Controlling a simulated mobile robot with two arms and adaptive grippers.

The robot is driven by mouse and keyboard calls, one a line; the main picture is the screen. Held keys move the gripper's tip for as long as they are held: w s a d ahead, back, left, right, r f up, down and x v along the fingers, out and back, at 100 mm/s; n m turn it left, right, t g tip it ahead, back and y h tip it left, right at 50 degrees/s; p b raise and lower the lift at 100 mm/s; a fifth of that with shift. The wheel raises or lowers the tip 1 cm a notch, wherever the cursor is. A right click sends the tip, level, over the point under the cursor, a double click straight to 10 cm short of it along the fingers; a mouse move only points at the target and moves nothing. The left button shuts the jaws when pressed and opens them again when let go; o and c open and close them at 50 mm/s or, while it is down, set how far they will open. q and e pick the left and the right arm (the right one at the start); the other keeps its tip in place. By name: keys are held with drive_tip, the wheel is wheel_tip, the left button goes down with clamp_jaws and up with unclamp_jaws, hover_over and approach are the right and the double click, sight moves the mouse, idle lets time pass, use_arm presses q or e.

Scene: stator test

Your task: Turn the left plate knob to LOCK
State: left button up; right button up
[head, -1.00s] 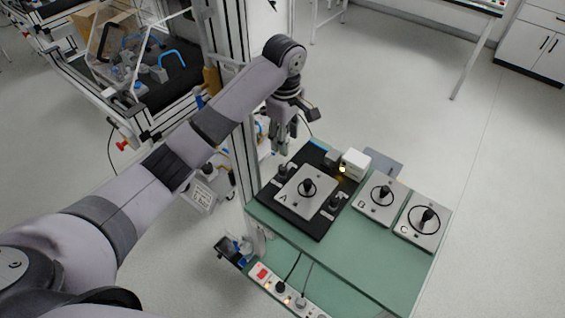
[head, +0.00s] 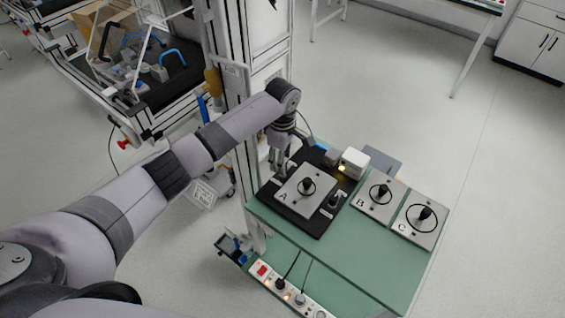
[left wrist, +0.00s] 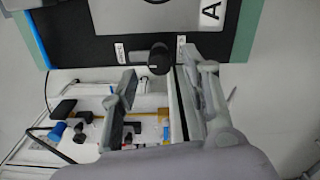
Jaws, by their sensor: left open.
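The left plate knob (left wrist: 160,58) is a black knob at the edge of the black base (head: 304,226), beside plate A (head: 296,202). In the left wrist view it sits between two small white labels (left wrist: 181,48), too small to read surely. My left gripper (head: 279,168) points down at this knob and largely hides it in the head view. In the left wrist view the open gripper (left wrist: 158,88) has a finger on either side, with the knob just beyond the tips; contact cannot be told. The right plate knob (head: 336,200) is at the base's other side. My right gripper is out of view.
Plates B (head: 366,207) and C (head: 408,228) lie to the right on the green table (head: 350,255). A white box (head: 355,162) stands behind the base. A metal post (head: 240,140) rises close to my left arm. The table front is clear.

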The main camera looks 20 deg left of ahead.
use_arm(q)
drive_tip(key=shift+f, duration=1.55)
drive_tip(key=shift+c, duration=0.2)
clamp_jaws()
